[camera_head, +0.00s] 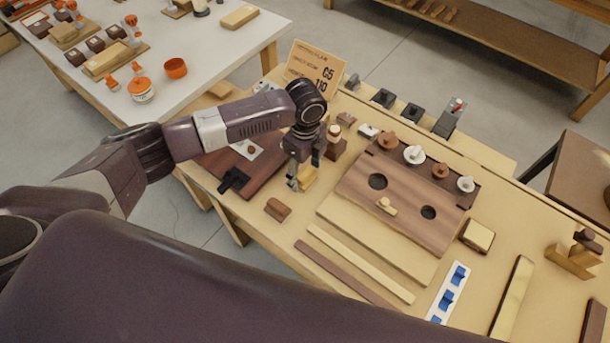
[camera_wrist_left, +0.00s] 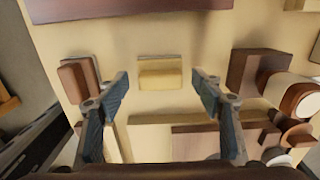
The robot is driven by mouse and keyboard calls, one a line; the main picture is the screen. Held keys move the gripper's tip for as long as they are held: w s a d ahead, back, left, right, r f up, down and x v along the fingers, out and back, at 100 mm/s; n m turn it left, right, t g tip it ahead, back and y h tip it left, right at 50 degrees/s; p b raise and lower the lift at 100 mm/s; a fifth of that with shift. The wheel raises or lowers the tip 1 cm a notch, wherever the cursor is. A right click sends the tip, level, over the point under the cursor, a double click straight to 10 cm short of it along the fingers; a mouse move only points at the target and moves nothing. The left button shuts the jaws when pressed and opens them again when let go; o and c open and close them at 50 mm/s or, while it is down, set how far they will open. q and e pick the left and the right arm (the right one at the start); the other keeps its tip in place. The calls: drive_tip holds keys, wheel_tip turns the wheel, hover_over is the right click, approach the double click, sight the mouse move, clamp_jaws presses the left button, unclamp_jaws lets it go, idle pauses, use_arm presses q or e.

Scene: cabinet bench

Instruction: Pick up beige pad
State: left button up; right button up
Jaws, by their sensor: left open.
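The beige pad (camera_head: 309,180) is a small light-yellow block lying on the wooden bench, partly hidden behind my left gripper in the head view. In the left wrist view the beige pad (camera_wrist_left: 161,78) lies between and beyond my two blue-grey fingers, roughly centred. My left gripper (camera_head: 305,171) points down over the pad. Its fingers, spread wide in the wrist view (camera_wrist_left: 161,88), are open and empty. I cannot tell the exact height above the pad. My right gripper is not in view.
A reddish-brown block (camera_head: 278,210) lies nearby, also in the wrist view (camera_wrist_left: 80,80). A dark brown block (camera_wrist_left: 252,72) with a round piece beside it stands on the other side. A dark board (camera_head: 265,180) lies behind, and a holed walnut board (camera_head: 405,205) lies to the right.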

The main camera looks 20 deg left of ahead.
sight(305, 173)
use_arm(q)
drive_tip(key=shift+f, duration=0.1)
drive_tip(key=shift+c, duration=0.3)
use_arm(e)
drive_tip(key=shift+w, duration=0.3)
use_arm(q)
drive_tip(key=c, duration=1.3)
wheel_tip(305, 173, up, 20)
drive_tip(key=b, duration=0.2)
drive_tip(key=shift+b, duration=0.35)
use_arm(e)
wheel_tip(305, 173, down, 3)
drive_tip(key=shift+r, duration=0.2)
use_arm(q)
drive_tip(key=o, duration=0.7)
drive_tip(key=c, duration=0.5)
